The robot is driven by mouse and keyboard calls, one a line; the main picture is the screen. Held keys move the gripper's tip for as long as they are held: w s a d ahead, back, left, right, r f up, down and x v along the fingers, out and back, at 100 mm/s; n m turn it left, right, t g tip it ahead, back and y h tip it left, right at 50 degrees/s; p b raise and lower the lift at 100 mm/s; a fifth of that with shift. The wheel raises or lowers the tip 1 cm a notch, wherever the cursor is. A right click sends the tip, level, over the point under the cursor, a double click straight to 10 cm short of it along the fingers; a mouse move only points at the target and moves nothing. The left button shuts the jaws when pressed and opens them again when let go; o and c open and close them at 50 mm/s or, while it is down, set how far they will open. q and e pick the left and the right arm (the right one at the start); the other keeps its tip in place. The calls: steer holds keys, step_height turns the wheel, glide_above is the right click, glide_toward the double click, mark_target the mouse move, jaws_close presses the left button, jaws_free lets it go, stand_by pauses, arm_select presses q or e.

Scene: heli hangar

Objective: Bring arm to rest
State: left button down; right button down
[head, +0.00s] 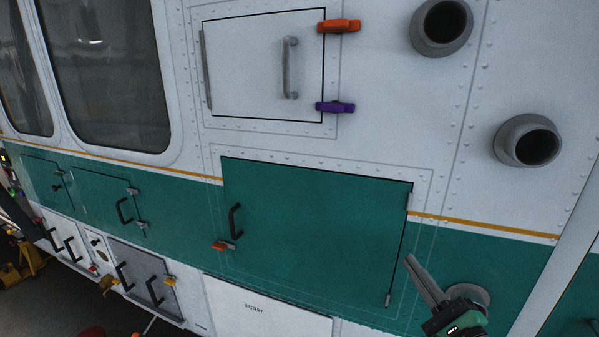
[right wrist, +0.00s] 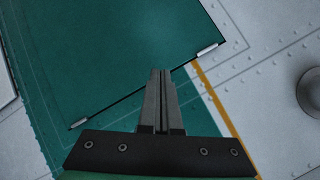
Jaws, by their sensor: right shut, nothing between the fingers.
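My right gripper (head: 411,260) is at the lower right of the head view, in front of the green lower part of the helicopter's side. Its fingers are shut with nothing between them. In the right wrist view the two grey fingers (right wrist: 160,75) lie together and point toward the edge of a green hatch (right wrist: 110,60). They appear apart from the surface, though the exact gap is hard to tell. The same green hatch (head: 310,225) sits left of my right gripper in the head view and looks closed. My left gripper is not in view.
A white hatch (head: 250,65) with a grey handle, an orange latch (head: 339,26) and a purple latch (head: 336,107) is above. Two round grey pipes (head: 441,25) (head: 527,141) stick out at the upper right. Small handled panels (head: 140,275) line the lower left.

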steer(key=s+a+r+n+t+y+p, duration=0.1)
steer(key=s+a+r+n, duration=0.2)
steer(key=r, duration=0.4)
steer(key=s+a+r+n+t+y, duration=0.1)
steer(key=a+r+n, duration=0.3)
steer(key=r, duration=0.4)
steer(key=s+a+r+n+t+y+p, duration=0.1)
steer(key=s+a+r+n+t, duration=0.2)
steer(key=s+r+n, duration=0.7)
steer(key=s+d+r+n+t+h, duration=0.2)
steer(key=s+d+r+n+h, duration=0.1)
steer(key=s+r+n+h, duration=0.1)
steer(key=shift+s+d+r+n+t, duration=0.35)
steer(key=shift+s+r+n, duration=0.45)
steer(key=shift+n, duration=0.5)
steer(key=shift+f, duration=0.1)
